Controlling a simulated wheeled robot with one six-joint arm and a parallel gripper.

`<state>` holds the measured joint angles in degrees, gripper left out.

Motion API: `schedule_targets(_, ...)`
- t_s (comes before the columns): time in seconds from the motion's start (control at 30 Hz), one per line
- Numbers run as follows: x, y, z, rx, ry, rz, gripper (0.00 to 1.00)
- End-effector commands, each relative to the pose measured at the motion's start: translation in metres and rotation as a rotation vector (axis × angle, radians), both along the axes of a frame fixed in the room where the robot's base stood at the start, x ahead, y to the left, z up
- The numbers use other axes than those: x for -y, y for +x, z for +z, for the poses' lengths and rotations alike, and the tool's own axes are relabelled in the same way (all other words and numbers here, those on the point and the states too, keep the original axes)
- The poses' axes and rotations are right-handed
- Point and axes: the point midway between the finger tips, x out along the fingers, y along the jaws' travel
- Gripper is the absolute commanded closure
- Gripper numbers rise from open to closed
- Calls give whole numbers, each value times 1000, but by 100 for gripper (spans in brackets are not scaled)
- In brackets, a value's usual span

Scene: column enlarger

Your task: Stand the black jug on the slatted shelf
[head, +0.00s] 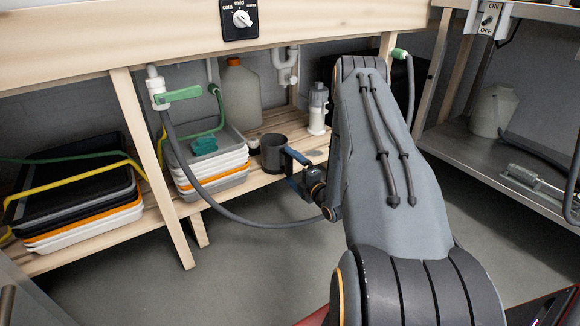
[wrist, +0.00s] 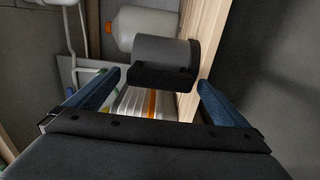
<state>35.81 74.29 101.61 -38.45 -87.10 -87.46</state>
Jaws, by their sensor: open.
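The black jug (head: 273,154) looks dark grey-black and upright on the slatted shelf (head: 310,146), close to its front edge. My gripper (head: 294,168) is just right of the jug, on its handle side, with the fingers pointing at it. In the wrist view, the jug (wrist: 166,52) lies ahead, with its black handle (wrist: 160,78) toward me. The two blue fingers of my gripper (wrist: 158,84) are apart, one to each side of the handle. I see no finger clearly touching it. The base of the jug is hard to make out.
A stack of trays (head: 212,168) stands left of the jug, with a large bottle (head: 240,95) behind. A white bottle (head: 317,108) is to the right. A grey hose (head: 235,211) hangs in front of the shelf. A wooden post (head: 150,165) stands farther left.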

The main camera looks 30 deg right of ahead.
Motion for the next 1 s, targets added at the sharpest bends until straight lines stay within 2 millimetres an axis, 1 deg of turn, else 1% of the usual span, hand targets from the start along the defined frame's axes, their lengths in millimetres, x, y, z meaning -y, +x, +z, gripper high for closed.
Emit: schedule_targets(1.0, 2, -37, 0, 0, 1, -1, 0)
